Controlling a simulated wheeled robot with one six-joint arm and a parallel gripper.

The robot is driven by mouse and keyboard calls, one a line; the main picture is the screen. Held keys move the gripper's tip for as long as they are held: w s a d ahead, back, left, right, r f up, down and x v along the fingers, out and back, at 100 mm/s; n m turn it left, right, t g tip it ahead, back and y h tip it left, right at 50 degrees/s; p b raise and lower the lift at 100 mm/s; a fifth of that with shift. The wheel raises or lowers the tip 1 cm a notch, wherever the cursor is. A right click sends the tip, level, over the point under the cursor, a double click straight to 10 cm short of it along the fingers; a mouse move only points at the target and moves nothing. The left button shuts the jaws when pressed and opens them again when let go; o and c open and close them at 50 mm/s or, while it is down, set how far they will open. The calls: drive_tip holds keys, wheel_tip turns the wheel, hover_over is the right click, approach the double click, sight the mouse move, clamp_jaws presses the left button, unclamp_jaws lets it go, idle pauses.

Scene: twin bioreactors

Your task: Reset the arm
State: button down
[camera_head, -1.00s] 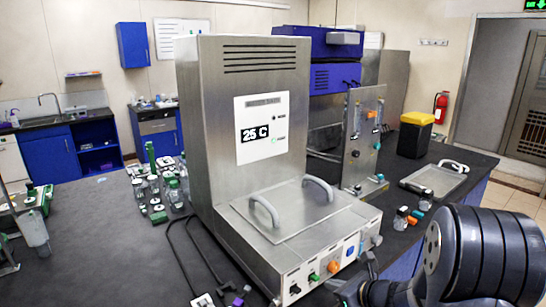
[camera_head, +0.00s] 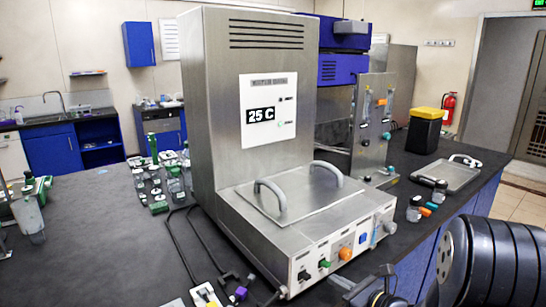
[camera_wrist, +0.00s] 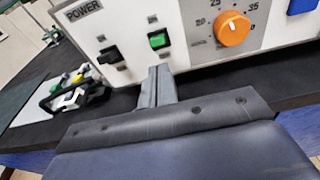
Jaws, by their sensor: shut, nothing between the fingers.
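My arm (camera_head: 490,262) shows at the lower right of the head view, in front of the steel bioreactor unit (camera_head: 250,120) that reads 25 C. In the wrist view my gripper (camera_wrist: 157,86) is shut and empty. Its fingers point at the unit's front panel, just below the green switch (camera_wrist: 158,39). I cannot tell whether they touch the panel. A black power switch (camera_wrist: 111,54) is to the left of the green one, and an orange dial (camera_wrist: 232,28) is to the right.
A lid with two handles (camera_head: 300,200) covers the unit's bath. Bottles (camera_head: 415,209) and a metal tray (camera_head: 446,175) lie on the dark bench to the right. Glassware stands behind left.

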drive_tip(key=s+d+f+t+b, duration=0.1)
drive_tip(key=s+d+b, duration=0.2)
drive_tip(key=s+d, duration=0.1)
drive_tip(key=shift+s+f+t+y+b, duration=0.15)
drive_tip(key=shift+s+t+y+b, duration=0.15)
drive_tip(key=shift+s+t, duration=0.15)
idle(0.5)
